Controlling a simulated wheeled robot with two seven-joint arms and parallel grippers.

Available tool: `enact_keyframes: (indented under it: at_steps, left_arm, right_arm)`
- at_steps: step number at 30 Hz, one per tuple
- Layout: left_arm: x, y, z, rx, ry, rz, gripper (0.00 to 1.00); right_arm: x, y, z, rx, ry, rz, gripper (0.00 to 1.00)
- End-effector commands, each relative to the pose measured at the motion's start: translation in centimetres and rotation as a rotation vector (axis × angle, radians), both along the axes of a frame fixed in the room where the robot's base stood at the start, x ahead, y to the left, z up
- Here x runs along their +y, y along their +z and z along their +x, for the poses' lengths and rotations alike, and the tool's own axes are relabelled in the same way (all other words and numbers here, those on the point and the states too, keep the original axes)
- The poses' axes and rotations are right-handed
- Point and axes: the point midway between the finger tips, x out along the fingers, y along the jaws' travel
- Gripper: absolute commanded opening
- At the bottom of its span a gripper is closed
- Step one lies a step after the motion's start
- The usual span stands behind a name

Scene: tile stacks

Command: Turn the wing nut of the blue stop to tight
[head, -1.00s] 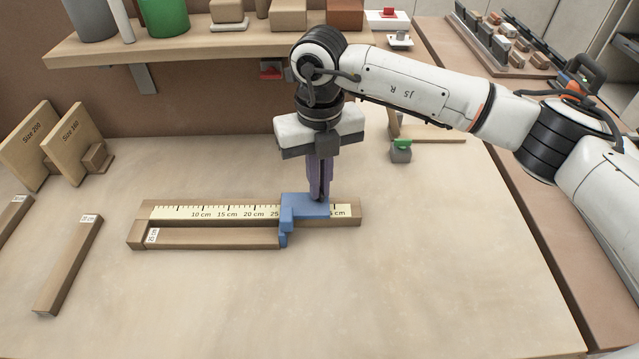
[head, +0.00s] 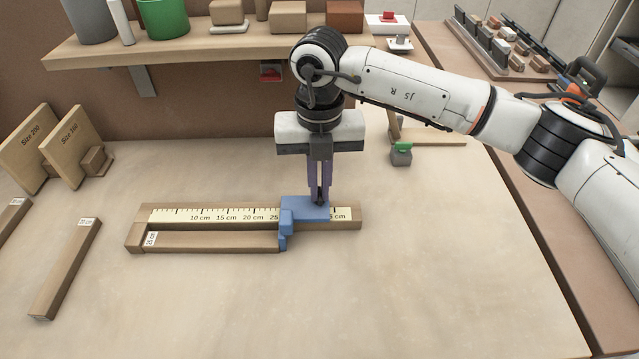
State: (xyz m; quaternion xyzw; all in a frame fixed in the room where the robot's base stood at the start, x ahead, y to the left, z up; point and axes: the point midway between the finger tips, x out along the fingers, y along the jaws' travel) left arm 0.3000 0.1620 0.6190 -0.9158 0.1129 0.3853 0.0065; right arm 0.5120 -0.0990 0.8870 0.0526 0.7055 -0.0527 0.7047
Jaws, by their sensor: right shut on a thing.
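The blue stop (head: 299,212) sits on the wooden ruler rail (head: 344,225), just right of the 25 cm mark. A wooden strip (head: 215,241) labelled 25 cm lies along the rail's front, its right end at the stop. My right gripper (head: 320,198) points straight down onto the top of the stop. Its purple fingers are close together on something small there. The wing nut is hidden between the fingertips, so its angle cannot be seen. My left gripper is not in view.
Another labelled strip (head: 65,268) lies at the left, near two upright size boards (head: 72,146). A small grey block with a green top (head: 401,154) stands behind the rail at the right. A shelf (head: 210,45) runs along the back. The table in front is clear.

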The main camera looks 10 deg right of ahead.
Motion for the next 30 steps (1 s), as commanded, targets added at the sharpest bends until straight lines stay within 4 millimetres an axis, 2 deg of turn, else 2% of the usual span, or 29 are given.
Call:
enact_keyframes:
  at_steps: [1,2,3,5,20,26,30]
  left_arm:
    - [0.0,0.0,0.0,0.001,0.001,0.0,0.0]
    - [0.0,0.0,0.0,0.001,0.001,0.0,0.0]
    - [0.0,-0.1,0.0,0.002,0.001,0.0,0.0]
    - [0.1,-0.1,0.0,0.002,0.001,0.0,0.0]
    - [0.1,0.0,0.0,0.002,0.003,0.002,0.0]
    - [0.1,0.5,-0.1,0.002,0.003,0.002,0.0]
    - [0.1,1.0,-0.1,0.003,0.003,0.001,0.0]
  right_arm:
    - [0.0,0.2,0.1,-0.005,-0.001,0.001,0.0]
    - [0.0,0.2,0.1,-0.005,-0.001,0.002,0.11]
    - [0.0,0.2,0.1,-0.005,0.0,0.001,0.18]
    - [0.0,0.2,0.1,-0.004,0.0,0.001,0.25]
    - [0.0,0.1,0.0,-0.001,0.018,0.0,0.25]
    - [0.0,0.2,0.0,0.0,0.17,0.0,0.25]
    - [0.0,0.2,0.0,0.001,0.349,0.001,0.25]
